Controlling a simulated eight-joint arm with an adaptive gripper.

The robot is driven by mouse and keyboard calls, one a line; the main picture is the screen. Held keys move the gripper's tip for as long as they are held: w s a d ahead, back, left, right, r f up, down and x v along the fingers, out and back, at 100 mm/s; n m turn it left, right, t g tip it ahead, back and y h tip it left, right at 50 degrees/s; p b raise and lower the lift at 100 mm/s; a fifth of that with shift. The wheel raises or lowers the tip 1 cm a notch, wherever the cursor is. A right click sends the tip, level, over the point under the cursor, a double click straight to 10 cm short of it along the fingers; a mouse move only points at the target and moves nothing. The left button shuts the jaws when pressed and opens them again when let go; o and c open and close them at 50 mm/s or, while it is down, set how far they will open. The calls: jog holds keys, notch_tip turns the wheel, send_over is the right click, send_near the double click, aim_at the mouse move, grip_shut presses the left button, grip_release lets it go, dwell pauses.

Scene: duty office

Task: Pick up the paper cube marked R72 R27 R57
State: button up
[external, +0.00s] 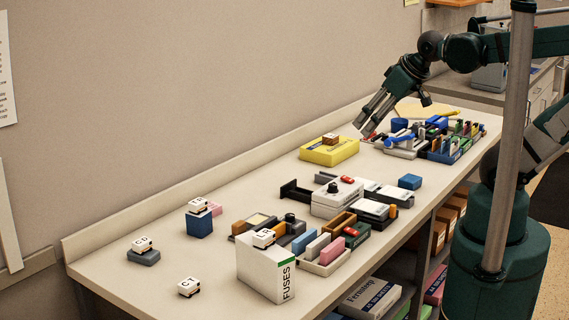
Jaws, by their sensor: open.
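Several small paper cubes with dark marks are in the external view. One white cube (142,243) sits on a grey block, one (189,286) lies on the bare bench top, one (198,204) is on a blue block, and one (264,238) is on the white FUSES box. A smaller brownish block (330,138), perhaps a cube, is on the yellow box. The marks are too small to tell which is R72 R27 R57. My gripper (364,129) is open and empty, fingers pointing down-left, above the bench's far part, right of the yellow box.
The yellow box (316,154) stands near the wall. A cluster of trays and tools (452,146) fills the far right. Boxes and devices (338,197) crowd the middle, with the tall FUSES box (280,278) in front. The bench's left front (140,283) has free room.

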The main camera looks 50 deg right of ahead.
jog(key=shift+o, duration=0.6)
jog(key=w+a+n+g+h, duration=0.15)
jog(key=w+a+n, duration=0.3)
jog(key=w, duration=0.95)
jog(key=w+a+n+g, duration=0.3)
jog(key=w+n, duration=0.2)
jog(key=w, duration=0.9)
jog(key=w+a+f+n+g+h, duration=0.1)
jog(key=w+a+f+n, duration=0.1)
jog(key=w+a+f, duration=0.2)
jog(key=w+a+f+n+g+h+b, duration=0.1)
jog(key=w+a+f+n, duration=0.2)
jog(key=w+a+f, duration=0.2)
jog(key=w+a+f+n+g+h, duration=0.1)
jog(key=w+a+f, duration=0.3)
jog(key=w+f, duration=0.6)
jog(key=shift+a+f+n, duration=0.4)
jog(key=shift+f+n, duration=0.25)
jog(key=shift+f, duration=1.95)
